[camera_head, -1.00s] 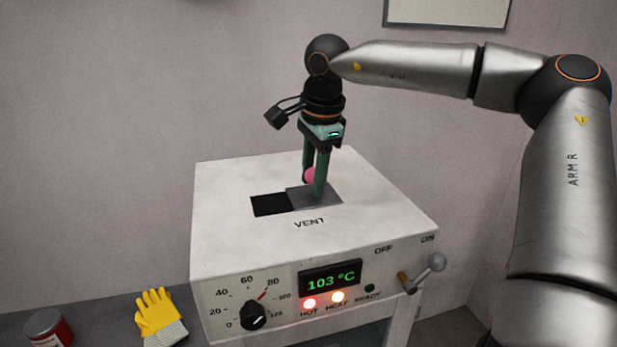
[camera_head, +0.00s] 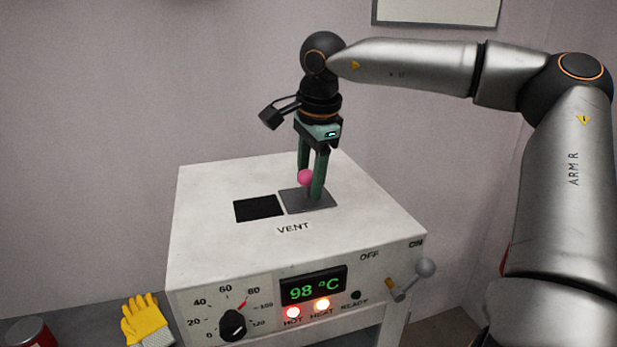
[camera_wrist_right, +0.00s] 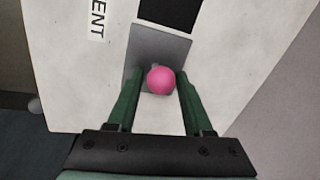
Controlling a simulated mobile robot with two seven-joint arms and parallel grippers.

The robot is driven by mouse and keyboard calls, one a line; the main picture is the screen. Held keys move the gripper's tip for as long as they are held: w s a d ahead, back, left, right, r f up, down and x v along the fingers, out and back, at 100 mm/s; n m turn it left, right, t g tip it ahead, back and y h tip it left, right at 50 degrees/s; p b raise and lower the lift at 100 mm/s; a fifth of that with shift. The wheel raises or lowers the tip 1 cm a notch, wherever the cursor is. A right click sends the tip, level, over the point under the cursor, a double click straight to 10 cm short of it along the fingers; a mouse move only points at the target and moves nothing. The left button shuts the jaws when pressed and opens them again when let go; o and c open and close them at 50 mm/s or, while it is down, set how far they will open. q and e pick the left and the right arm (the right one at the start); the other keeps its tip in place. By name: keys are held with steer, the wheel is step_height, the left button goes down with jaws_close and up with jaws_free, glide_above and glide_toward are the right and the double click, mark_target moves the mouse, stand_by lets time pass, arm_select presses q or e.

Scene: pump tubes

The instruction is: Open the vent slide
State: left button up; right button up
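The vent slide is a grey plate (camera_head: 308,201) on top of the white box, with a round pink knob (camera_head: 305,177). It lies right of a dark square opening (camera_head: 258,208), which is uncovered, in the head view. The pink knob also shows in the wrist view (camera_wrist_right: 161,80), between the fingertips. My right gripper (camera_head: 311,190) points down at the plate, its green fingers on either side of the knob. The fingers stand apart, with narrow gaps beside the knob in the wrist view. My left gripper is not in view.
The white box (camera_head: 200,240) carries a dial (camera_head: 232,325), a display (camera_head: 313,286) reading 98 °C, lit HOT and HEAT lamps, and a lever (camera_head: 425,268) at its right. A yellow glove (camera_head: 143,318) and a red can (camera_head: 30,333) lie at lower left.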

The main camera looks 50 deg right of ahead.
mark_target(316, 203)
steer(key=shift+a+r, duration=0.1)
step_height(316, 203, up, 12)
steer(key=s, duration=0.2)
steer(key=shift+s+a, duration=0.15)
steer(key=shift+a, duration=0.15)
stand_by(0.5)
